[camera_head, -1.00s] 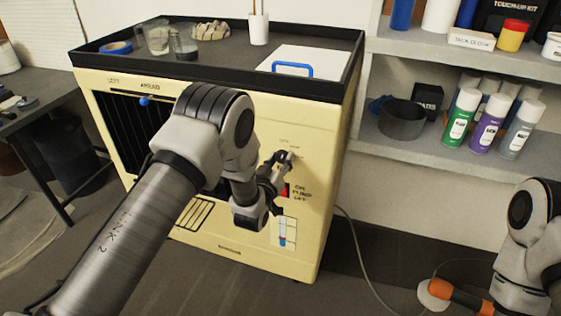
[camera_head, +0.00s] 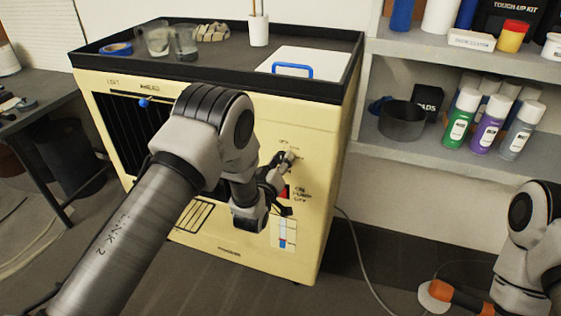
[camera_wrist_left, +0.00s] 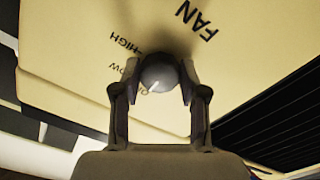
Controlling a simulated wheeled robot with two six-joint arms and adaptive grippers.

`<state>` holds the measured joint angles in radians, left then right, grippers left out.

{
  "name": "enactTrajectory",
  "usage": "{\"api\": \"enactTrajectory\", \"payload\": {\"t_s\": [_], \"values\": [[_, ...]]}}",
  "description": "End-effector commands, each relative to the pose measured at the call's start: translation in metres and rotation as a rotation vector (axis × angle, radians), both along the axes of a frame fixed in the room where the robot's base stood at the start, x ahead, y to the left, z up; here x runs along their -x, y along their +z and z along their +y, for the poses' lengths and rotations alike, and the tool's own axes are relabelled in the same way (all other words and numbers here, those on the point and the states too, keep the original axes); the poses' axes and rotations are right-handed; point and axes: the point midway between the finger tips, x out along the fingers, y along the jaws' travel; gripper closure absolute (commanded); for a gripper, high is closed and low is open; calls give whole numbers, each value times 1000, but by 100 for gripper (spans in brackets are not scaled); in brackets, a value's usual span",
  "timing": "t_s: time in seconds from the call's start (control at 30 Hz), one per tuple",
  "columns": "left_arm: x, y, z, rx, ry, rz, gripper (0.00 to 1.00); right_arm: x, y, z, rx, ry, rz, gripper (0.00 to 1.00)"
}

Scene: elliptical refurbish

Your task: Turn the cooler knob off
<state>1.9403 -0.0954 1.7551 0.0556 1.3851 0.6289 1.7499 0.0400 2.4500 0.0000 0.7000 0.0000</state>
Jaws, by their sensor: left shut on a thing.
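The cooler (camera_head: 225,240) is a cream cabinet with a black tray top. Its fan knob (camera_wrist_left: 158,72) is a dark round knob with a short white mark. In the left wrist view, the mark points down and slightly left, roughly toward a label partly hidden by a finger. The labels FAN, HIGH and LOW are printed around it. My left gripper (camera_wrist_left: 160,88) is shut on the knob, one finger on each side. In the head view, my left gripper (camera_head: 283,168) is at the upper right of the cooler's front. My right gripper is out of view.
A red switch (camera_head: 283,191) sits just below the knob. Shelves (camera_head: 425,150) with spray cans stand at right. An orange-handled tool (camera_head: 460,297) lies near my right arm.

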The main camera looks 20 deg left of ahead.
Motion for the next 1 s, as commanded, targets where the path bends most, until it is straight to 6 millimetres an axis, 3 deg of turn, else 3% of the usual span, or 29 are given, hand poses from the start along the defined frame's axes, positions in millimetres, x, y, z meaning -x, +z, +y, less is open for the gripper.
{"api": "enactTrajectory", "payload": {"t_s": [0.03,0.07,0.1,0.13,0.53,1.0], "values": [[0,0,0,1,0,0,92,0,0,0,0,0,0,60],[0,0,0,1,0,0,50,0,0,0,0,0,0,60],[0,0,0,1,0,0,36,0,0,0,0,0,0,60],[0,0,0,1,0,0,32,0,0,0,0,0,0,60],[9,0,0,0,0,1,32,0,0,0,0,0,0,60],[111,-1,4,0,1,3,32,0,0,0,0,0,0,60]]}}
